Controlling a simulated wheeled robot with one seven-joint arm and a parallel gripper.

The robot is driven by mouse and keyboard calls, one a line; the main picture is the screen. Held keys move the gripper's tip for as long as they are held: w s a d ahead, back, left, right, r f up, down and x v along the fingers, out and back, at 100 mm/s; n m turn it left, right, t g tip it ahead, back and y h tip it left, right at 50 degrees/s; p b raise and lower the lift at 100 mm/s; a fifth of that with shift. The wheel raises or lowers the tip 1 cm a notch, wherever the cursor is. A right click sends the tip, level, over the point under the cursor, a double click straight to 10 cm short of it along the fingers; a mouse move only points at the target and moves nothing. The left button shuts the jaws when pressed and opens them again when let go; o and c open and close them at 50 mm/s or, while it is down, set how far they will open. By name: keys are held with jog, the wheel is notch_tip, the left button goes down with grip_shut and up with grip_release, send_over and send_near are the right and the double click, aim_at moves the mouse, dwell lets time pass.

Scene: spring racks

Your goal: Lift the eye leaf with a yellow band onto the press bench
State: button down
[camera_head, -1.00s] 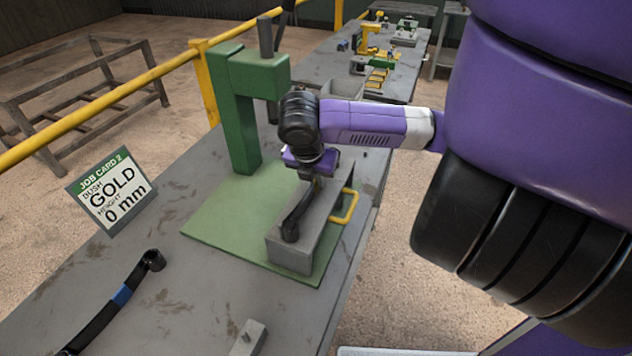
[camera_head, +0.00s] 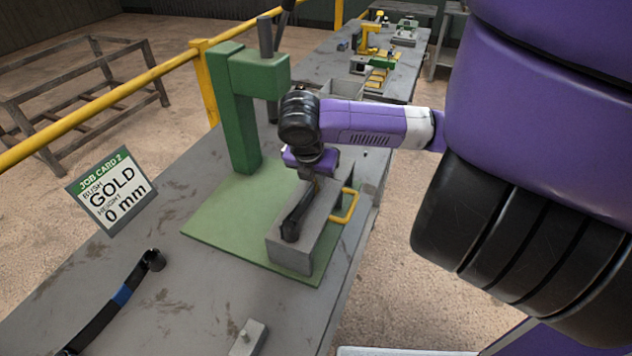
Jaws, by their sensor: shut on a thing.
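A black leaf (camera_head: 299,214) with a rounded eye at its near end lies along the top of a grey block (camera_head: 292,258) on the green press base. My gripper (camera_head: 316,178) is over the far part of this leaf and shut on it. A small yellowish patch shows just under the gripper; I cannot tell whether it is the yellow band. The leaf's far end is hidden by my gripper. The press bench (camera_head: 195,290) is the grey table below. A second black leaf, with a blue band (camera_head: 122,295), lies on the bench at the lower left.
The green press frame (camera_head: 240,120) stands just behind and left of my gripper. A yellow handle (camera_head: 346,206) sticks out on the block's right side. A job card (camera_head: 111,192) stands on the left bench edge. A small grey block (camera_head: 248,338) sits at the near edge.

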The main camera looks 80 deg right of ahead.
jog(key=shift+r, duration=0.25)
dwell(0.5)
notch_tip(320, 180, up, 20)
jog(key=shift+f, duration=0.15)
dwell(0.4)
jog(key=shift+w, duration=0.1)
